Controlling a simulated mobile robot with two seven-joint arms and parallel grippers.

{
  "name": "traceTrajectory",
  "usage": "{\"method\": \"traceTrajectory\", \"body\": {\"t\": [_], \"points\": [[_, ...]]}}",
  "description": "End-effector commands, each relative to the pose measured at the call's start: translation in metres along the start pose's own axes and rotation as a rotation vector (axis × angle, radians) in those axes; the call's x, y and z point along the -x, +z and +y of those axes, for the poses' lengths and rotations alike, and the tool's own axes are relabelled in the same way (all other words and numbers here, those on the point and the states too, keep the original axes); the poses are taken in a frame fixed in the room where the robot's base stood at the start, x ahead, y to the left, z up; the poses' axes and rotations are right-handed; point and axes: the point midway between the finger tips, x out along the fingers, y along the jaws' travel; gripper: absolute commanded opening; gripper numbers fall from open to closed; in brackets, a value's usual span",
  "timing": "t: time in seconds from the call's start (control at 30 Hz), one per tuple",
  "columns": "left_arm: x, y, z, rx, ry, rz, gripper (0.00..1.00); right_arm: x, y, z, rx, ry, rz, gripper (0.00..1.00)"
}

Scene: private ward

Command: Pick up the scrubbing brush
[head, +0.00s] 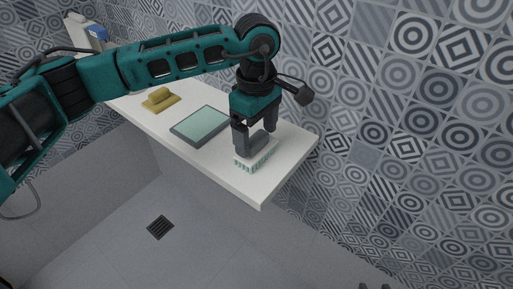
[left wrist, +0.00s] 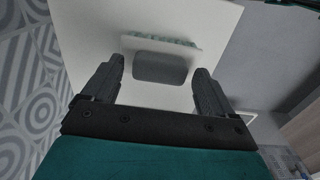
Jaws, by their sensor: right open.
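The scrubbing brush (head: 262,157) lies on the white shelf near its right end, with a grey handle block on top, a pale base and pale green bristles below. My left gripper (head: 255,140) points down over it in the head view, its fingers around the grey handle. In the left wrist view the left gripper (left wrist: 158,75) is open, with the brush handle (left wrist: 160,68) between and slightly beyond the fingertips. A gap shows on each side of the handle. Only the fingertips of my right gripper (head: 375,286) show, apart, at the bottom edge of the head view.
The white shelf (head: 285,160) also bears a grey-green tray-like pad (head: 200,125), a yellow object (head: 160,98), and white and blue containers (head: 96,32) at the far left. A patterned tile wall (head: 400,120) stands behind. The grey floor has a dark drain (head: 160,227).

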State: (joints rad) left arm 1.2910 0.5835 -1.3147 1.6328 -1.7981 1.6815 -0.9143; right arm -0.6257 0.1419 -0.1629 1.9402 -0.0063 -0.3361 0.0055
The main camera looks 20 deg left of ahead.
Motion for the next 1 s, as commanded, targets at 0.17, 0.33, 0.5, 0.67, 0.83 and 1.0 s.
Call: {"method": "traceTrajectory", "body": {"t": [0.17,0.33,0.5,0.67,0.83,1.0], "points": [[0.0004,-0.0002,0.0001,0.001,0.0,0.0,0.69,0.0,-0.0002,0.0003,0.001,0.0,0.0,0.43],[0.0005,-0.0002,0.0001,0.001,0.0,0.0,0.53,-0.0001,-0.0003,0.0003,0.001,0.0,0.001,0.43],[0.0005,-0.0002,0.0001,0.001,0.0,0.0,0.36,-0.0001,-0.0004,0.0004,0.001,0.0,0.001,0.43],[0.0006,-0.0001,0.0001,0.001,0.001,0.0,0.21,-0.0001,-0.0005,0.0004,0.002,0.0,0.001,0.43],[0.0008,-0.0001,0.0002,0.001,0.001,0.0,0.12,-0.0001,-0.0006,0.0004,0.002,0.0,0.001,0.43],[0.0037,-0.0001,0.0005,0.001,0.002,0.0,0.12,-0.0002,-0.0005,0.0005,0.002,0.0,0.001,0.43]]}}
